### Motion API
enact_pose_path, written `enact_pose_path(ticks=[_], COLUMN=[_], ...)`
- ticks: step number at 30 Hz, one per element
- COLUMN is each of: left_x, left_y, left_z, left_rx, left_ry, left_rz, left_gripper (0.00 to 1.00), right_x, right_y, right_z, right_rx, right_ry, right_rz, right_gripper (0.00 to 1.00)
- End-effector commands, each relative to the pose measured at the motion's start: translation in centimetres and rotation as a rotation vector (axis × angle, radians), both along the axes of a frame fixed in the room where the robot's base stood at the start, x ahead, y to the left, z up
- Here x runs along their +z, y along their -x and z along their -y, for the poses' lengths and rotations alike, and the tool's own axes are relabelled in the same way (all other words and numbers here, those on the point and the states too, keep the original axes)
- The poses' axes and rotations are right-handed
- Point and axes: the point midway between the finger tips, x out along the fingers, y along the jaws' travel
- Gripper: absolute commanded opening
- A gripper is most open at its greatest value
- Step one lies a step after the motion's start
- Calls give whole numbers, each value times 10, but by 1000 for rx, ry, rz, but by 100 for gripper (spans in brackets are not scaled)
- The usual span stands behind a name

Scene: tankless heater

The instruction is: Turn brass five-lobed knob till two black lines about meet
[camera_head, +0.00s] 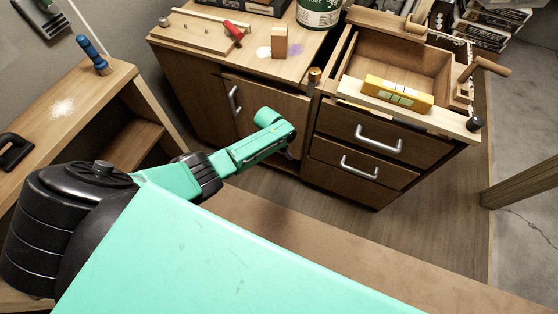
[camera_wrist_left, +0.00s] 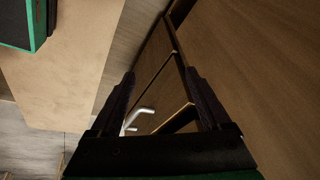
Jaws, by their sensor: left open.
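A small brass-coloured piece (camera_head: 314,76) stands at the front edge of the wooden cabinet, between the bench top and the open drawer. It may be the brass knob; its lobes and any black lines are too small to make out. My left gripper (camera_head: 287,150) is in front of the cabinet door, below and left of the brass piece and apart from it. In the left wrist view its two dark fingers (camera_wrist_left: 163,100) are spread with nothing between them. A silver handle (camera_wrist_left: 135,120) shows beyond them. The knob is not seen in that view. My right gripper is not in view.
Handles (camera_head: 378,138) stick out below. The bench top carries a red-handled tool (camera_head: 233,30), a wooden block (camera_head: 278,42) and a green can (camera_head: 319,12). A side shelf (camera_head: 90,95) stands left.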

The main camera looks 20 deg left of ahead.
Motion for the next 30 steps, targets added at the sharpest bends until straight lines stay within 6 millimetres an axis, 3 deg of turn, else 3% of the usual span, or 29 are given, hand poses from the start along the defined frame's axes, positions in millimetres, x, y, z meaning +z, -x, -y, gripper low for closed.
enact_pose_path(ticks=[3,9,27,30], left_x=[-24,-48,-51,-63], left_y=[19,39,42,56], left_z=[-7,-16,-18,-21], left_rx=[63,135,148,179], left_ry=[2,2,2,2], left_rz=[-16,-28,-29,-41], left_gripper=[81,81,81,81], right_x=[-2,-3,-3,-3], right_y=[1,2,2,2], right_z=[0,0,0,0], right_rx=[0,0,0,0], right_ry=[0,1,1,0], right_rz=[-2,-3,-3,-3], right_gripper=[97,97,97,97])
